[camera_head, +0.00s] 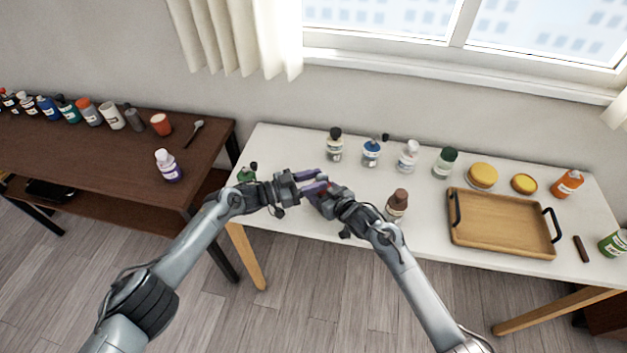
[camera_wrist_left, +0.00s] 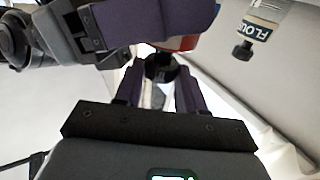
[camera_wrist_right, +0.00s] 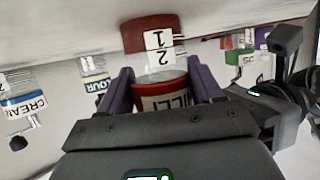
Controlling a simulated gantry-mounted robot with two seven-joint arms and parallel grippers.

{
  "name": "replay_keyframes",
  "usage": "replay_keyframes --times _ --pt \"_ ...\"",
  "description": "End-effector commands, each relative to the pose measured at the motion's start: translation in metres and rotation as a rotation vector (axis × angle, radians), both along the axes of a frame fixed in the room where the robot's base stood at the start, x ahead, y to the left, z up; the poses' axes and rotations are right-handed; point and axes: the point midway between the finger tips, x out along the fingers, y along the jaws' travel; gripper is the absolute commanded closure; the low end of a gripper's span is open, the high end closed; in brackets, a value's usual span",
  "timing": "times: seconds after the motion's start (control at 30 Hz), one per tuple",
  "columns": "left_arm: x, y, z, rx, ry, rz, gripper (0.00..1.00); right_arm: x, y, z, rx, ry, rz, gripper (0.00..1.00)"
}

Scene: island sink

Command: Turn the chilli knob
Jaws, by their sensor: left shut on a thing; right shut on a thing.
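The chilli container is a red and clear jar held between my two grippers. In the right wrist view its red part with a white label ending in "ILLI" (camera_wrist_right: 163,95) sits between the fingers of my right gripper (camera_wrist_right: 155,90), shut on it. A red part with the numbers 1 and 2 shows beyond. In the left wrist view a dark round knob (camera_wrist_left: 160,68) lies between the purple fingers of my left gripper (camera_wrist_left: 158,85), shut on it. In the head view the grippers meet over the white table, and only a bit of red (camera_head: 327,189) shows between them.
Several bottles line the back of the white table, among them a flour bottle (camera_wrist_left: 262,25). A brown-capped bottle (camera_head: 397,204) stands close to my right gripper, and a green one (camera_head: 246,175) near my left. A wooden tray (camera_head: 500,222) lies at the right.

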Motion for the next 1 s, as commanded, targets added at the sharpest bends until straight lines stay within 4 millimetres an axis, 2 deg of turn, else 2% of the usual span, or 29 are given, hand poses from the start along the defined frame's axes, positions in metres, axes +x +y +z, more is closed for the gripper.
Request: replay_keyframes --times 0.03,0.63,0.67,0.73,1.0 --pt "-0.0027 -0.0044 -0.0063 0.008 0.012 -0.023 0.91 -0.0013 0.0038 0.0004 0.001 -0.002 0.008 0.69" --pt "-0.0016 0.0014 -0.0017 0.01 0.007 -0.081 0.92 -0.0011 0.0047 0.0017 0.002 -0.004 0.009 0.69" --pt "-0.0016 0.0014 -0.0016 0.01 0.007 -0.081 0.6 -0.0011 0.0047 0.0017 0.002 -0.004 0.008 0.69" --pt "-0.0014 0.0015 -0.0013 0.011 0.006 -0.08 0.49 -0.001 0.0045 0.0017 0.002 -0.003 0.008 0.69" --pt "-0.0002 0.0038 0.0001 0.009 0.003 -0.077 0.49 -0.0007 0.0032 0.0014 0.002 -0.004 0.006 0.69"
